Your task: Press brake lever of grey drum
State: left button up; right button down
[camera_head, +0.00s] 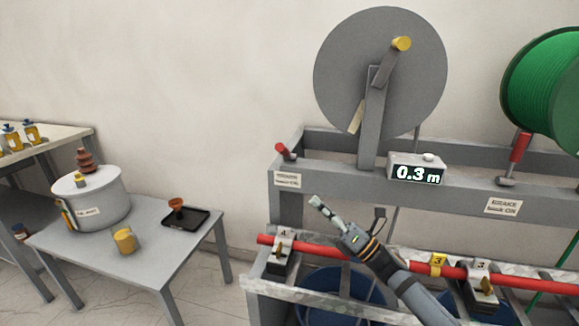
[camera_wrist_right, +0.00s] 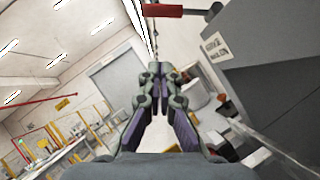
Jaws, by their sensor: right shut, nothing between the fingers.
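The grey drum (camera_head: 345,60) stands upright on the rack, with a yellow-tipped crank on its face. Its brake lever (camera_head: 285,151), with a red handle, sits tilted at the left end of the rack beam above a brake label (camera_head: 287,180). In the right wrist view the red lever (camera_wrist_right: 175,10) shows at the top edge, beyond the fingertips, and the label (camera_wrist_right: 215,46) is at the right. My right gripper (camera_head: 314,201) is shut and empty, below and right of the lever and apart from it. It also shows in the wrist view (camera_wrist_right: 159,68). My left gripper is out of view.
A length display (camera_head: 416,172) reads 0.3 m on the beam. A green drum (camera_head: 545,90) with another red lever (camera_head: 519,148) is at the right. A red bar (camera_head: 330,250) with clamps runs below my arm. A grey table (camera_head: 150,250) with a pot is left.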

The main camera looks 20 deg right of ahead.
aim_at(285, 152)
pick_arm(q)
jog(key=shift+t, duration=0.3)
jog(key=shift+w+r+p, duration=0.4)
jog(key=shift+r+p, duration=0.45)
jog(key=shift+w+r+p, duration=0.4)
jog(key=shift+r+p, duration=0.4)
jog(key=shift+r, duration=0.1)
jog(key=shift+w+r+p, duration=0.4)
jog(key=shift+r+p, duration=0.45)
pick_arm(e)
jog(key=d+r+x, duration=0.1)
jog(key=d+x, duration=0.1)
jog(key=x, duration=1.1)
jog(key=shift+r, duration=0.4)
jog(key=shift+w, duration=0.1)
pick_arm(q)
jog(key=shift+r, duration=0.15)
pick_arm(e)
jog(key=shift+r, duration=0.1)
